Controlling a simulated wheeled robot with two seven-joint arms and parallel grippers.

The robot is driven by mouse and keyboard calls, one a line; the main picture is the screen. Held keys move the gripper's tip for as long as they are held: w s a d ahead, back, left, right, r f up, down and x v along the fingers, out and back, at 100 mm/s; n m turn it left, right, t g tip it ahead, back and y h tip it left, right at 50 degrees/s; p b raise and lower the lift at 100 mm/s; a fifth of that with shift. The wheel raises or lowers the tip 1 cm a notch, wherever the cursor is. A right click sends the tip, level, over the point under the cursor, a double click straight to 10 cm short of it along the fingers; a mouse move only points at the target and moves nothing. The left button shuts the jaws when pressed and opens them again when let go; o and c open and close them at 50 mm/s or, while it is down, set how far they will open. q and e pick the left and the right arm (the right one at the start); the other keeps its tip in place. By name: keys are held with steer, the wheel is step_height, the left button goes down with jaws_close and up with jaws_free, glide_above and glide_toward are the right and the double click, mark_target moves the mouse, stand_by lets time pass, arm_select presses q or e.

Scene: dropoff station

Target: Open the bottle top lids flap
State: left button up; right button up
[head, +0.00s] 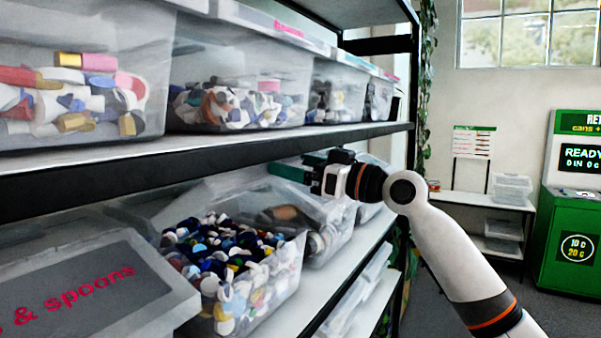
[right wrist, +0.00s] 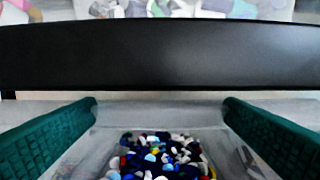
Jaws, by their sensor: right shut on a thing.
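The clear bottle top bin (head: 262,300) stands on the lower shelf, full of blue, white and black bottle tops (head: 225,262); the tops show from above, uncovered. A translucent panel, seemingly its lid flap (head: 225,188), is raised at the bin's back, partly hard to make out. My right gripper (head: 297,172) is above and behind the bin, just under the upper shelf. In the right wrist view its green fingers (right wrist: 160,110) stand wide apart with a translucent strip between them, and it is shut on the flap. My left gripper is not in view.
The upper shelf's black edge (head: 200,153) runs close above my right gripper, with full clear bins (head: 240,75) on it. A lidded bin with red lettering (head: 85,290) stands at the front left. Another clear bin (head: 325,215) stands behind. The aisle at right is open.

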steer(key=shift+w+a+r, duration=0.1)
steer(key=shift+a+r, duration=0.05)
steer(key=shift+r, duration=0.3)
steer(key=o, duration=1.1)
steer(key=shift+f, duration=0.1)
steer(key=shift+s+d+f, duration=0.15)
steer(key=shift+s+d, duration=0.05)
steer(key=b+v, duration=0.5)
steer(key=v, duration=0.6)
steer(key=shift+d, duration=0.2)
